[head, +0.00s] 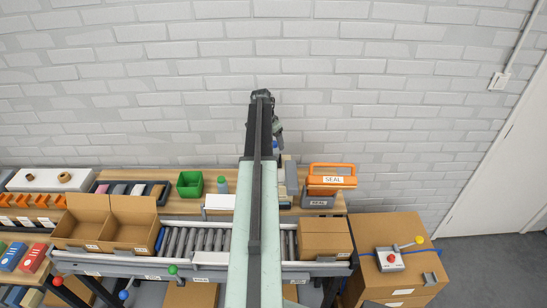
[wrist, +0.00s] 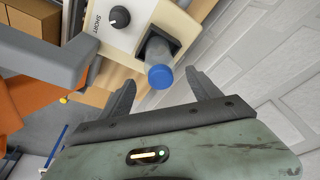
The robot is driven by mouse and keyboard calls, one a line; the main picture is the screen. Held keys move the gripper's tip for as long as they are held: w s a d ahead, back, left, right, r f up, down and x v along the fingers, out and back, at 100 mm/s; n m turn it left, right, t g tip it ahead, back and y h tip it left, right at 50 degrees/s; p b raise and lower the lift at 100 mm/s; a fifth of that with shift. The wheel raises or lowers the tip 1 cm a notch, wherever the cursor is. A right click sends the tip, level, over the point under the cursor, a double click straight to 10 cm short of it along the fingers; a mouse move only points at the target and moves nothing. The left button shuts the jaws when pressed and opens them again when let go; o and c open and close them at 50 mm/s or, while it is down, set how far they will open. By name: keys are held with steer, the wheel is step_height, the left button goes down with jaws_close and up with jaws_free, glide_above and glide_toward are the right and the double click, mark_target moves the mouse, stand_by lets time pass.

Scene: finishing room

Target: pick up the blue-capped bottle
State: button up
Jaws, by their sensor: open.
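The blue-capped bottle (wrist: 160,74) sits in a dark square opening of a cream-coloured device (wrist: 140,28) in the wrist view, its cap towards me. The device has a black knob and a label reading SHORT. My gripper (wrist: 161,84) is open, with one finger on each side of the cap; I see no clear contact. In the head view my gripper (head: 278,130) is mostly hidden behind my arm, and a small bit of blue (head: 275,146) shows just below it.
An orange-handled SEAL device (head: 331,180) stands right of my arm on the wooden bench. A green bin (head: 190,184) and a green-capped bottle (head: 222,185) stand left. A roller conveyor (head: 190,242) with cardboard boxes (head: 325,239) runs in front. A brick wall is close behind.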

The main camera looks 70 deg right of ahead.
steer(key=b+x, duration=0.5)
steer(key=shift+w+f, duration=0.2)
steer(key=shift+w, duration=0.05)
steer(key=shift+r, duration=0.2)
steer(key=c, duration=1.4)
step_height(320, 180, up, 10)
steer(key=p, duration=1)
steer(key=shift+r, duration=0.15)
